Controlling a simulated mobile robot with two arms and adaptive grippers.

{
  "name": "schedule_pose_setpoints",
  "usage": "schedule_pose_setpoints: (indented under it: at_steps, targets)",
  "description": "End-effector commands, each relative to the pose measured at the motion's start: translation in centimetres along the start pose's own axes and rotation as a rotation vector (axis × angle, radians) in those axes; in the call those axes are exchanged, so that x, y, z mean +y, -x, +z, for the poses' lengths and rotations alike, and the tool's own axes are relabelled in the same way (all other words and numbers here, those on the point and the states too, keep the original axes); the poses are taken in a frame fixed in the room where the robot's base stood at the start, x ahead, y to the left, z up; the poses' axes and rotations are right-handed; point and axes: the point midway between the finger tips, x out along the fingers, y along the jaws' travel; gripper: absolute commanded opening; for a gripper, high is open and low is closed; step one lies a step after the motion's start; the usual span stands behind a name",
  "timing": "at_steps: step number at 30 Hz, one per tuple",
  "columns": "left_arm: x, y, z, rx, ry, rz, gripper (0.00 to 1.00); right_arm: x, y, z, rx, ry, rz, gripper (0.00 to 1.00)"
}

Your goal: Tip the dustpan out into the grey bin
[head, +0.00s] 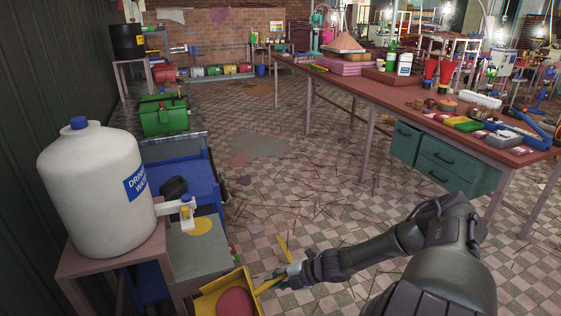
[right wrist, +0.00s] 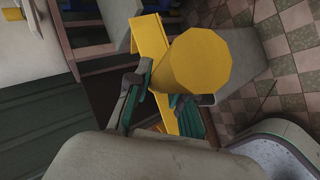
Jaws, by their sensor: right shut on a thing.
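My right gripper (head: 286,275) is shut on the handle of a yellow dustpan (head: 222,284), low at the bottom centre of the head view. A dark red rounded mass (head: 235,301) lies in the pan, which is cut off by the lower edge. In the right wrist view the fingers (right wrist: 165,98) close around the yellow dustpan (right wrist: 150,38), with the round handle end towards the camera. A plain grey surface (right wrist: 238,65) shows behind the handle; I cannot tell if it is the grey bin. My left gripper is not in view.
A white water drum (head: 95,190) with a tap stands on a stand at the left. A long cluttered table (head: 375,88) runs along the right. The tiled floor between holds scattered sticks.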

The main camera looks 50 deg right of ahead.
Motion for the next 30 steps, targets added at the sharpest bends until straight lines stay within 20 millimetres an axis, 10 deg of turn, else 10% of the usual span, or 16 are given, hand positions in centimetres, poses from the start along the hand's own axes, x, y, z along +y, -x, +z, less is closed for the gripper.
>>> schedule_pose_setpoints:
  at_steps: [30]
  targets:
    - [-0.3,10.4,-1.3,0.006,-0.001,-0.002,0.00,6.9,-2.5,-7.8,-0.271,0.251,-0.320,0.00]
